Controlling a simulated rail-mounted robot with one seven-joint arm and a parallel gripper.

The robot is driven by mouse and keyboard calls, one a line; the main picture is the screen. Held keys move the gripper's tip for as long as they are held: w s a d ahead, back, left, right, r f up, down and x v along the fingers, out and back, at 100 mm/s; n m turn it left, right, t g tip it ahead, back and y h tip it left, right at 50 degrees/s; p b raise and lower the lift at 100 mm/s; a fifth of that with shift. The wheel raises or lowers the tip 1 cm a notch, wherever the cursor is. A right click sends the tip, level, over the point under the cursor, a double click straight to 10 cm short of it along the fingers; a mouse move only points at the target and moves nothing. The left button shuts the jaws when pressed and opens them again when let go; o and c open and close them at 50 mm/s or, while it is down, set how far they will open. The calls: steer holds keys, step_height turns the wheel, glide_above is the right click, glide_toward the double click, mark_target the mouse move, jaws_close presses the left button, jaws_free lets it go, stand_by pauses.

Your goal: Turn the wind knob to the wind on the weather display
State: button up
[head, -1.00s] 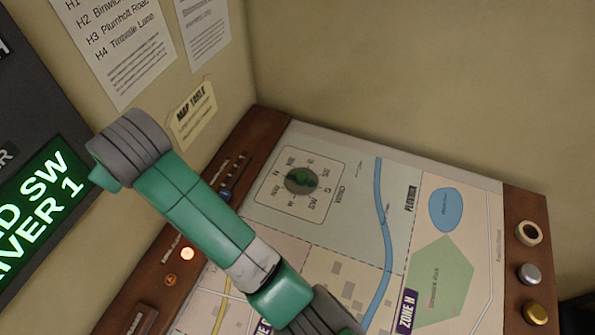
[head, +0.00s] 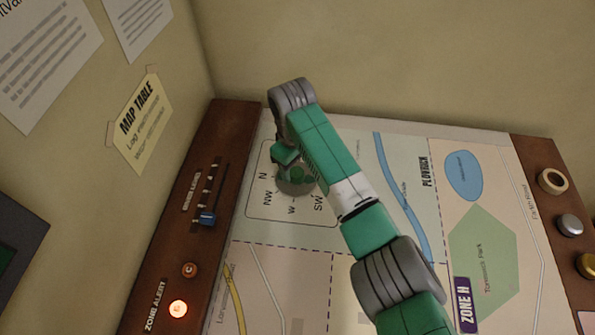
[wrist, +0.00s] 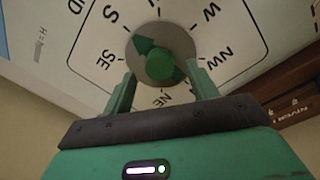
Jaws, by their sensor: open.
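The wind knob (wrist: 160,58) is a grey disc with a raised green grip and a green arrowhead, set in a compass dial (wrist: 85,72) on the map table. In the wrist view the arrowhead points roughly at S. In the head view the knob (head: 296,182) is partly covered by my arm. My gripper (wrist: 160,70) is open over the dial, with one finger on each side of the knob's near part. I cannot tell whether the fingers touch it. They hide some letters between NE and its neighbours. The weather display's text is out of view; only a dark panel corner (head: 18,238) shows.
A slider (head: 207,217) and a lit zone alert lamp (head: 178,308) are on the left wooden rail. The wall stands close behind the table. The map's right side is clear.

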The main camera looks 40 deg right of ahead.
mark_target(297, 175)
steer(key=shift+d+f, duration=0.1)
steer(key=shift+f, duration=1.2)
steer(key=shift+w, duration=0.1)
steer(key=c, duration=1)
steer(key=shift+r, duration=0.1)
steer(key=shift+r+p, duration=0.1)
steer(key=shift+p, duration=0.2)
steer(key=shift+m+p, duration=0.35)
steer(key=shift+m, duration=0.05)
steer(key=m+p, duration=0.2)
steer(key=shift+r+p, duration=0.1)
steer(key=shift+p, duration=0.3)
steer(key=m+p, duration=0.1)
steer(key=m, duration=0.2)
steer(key=shift+p, duration=0.35)
steer(key=shift+f+m+p, duration=0.25)
steer(key=shift+m+p, duration=0.05)
steer(key=shift+m, duration=1.2)
